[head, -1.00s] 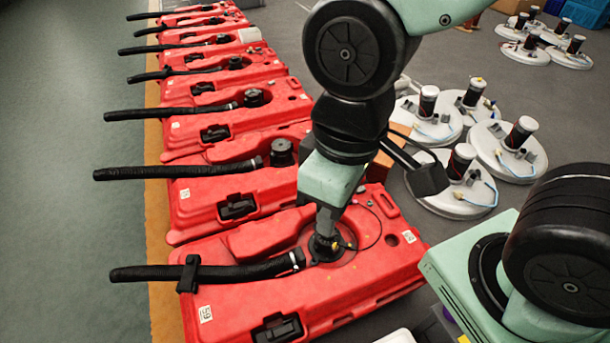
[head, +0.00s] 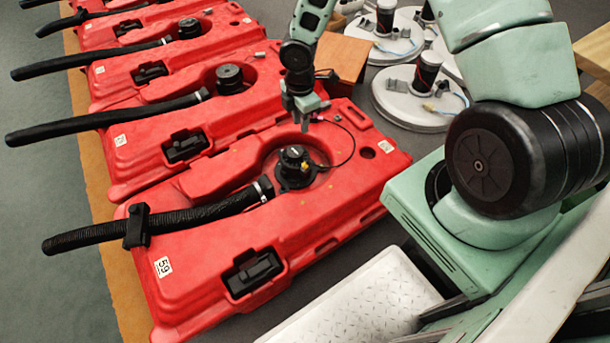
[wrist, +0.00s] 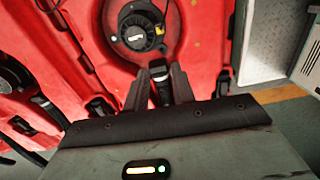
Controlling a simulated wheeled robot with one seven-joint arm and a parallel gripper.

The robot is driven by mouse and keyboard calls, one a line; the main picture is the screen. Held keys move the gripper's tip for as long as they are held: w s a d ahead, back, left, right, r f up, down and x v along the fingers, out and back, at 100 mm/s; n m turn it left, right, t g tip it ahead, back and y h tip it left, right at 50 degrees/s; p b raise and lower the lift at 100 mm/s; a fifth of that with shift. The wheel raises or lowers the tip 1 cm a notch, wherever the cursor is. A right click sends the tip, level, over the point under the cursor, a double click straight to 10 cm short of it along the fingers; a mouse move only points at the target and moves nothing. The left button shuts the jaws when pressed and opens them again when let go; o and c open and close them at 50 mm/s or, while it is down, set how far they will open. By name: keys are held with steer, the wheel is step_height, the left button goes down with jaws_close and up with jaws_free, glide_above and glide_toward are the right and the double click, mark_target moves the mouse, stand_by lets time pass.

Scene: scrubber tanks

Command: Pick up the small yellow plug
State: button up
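The small yellow plug (head: 319,166) shows as a tiny yellow spot beside the black round cap (head: 295,165) on the nearest red tank (head: 215,275). A thin black cord loops near it. My gripper (head: 304,118) hangs above the tank, beyond the cap, apart from the plug. In the wrist view, the two dark fingers (wrist: 158,95) stand apart, with a dark and grey part showing between them. The black cap (wrist: 139,32) is ahead of them. The fingers look open, and I see no plug between them.
More red tanks with black hoses stand in a row behind. White discs (head: 420,100) lie at the back right, near an orange-brown box (head: 340,57). A pale textured plate (head: 360,305) is at the front. The floor at left is clear.

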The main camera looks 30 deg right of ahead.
steer(key=b, duration=0.4)
glide_above(305, 164)
steer(key=f, duration=1.3)
steer(key=shift+w+a+f, duration=0.1)
steer(key=shift+a+f, duration=0.1)
steer(key=shift+f, duration=0.15)
steer(key=shift+d+f+b, duration=0.2)
steer(key=shift+f+b, duration=1.25)
steer(key=shift+f, duration=1.25)
steer(key=shift+c, duration=0.3)
steer(key=shift+r, duration=0.1)
jaws_close()
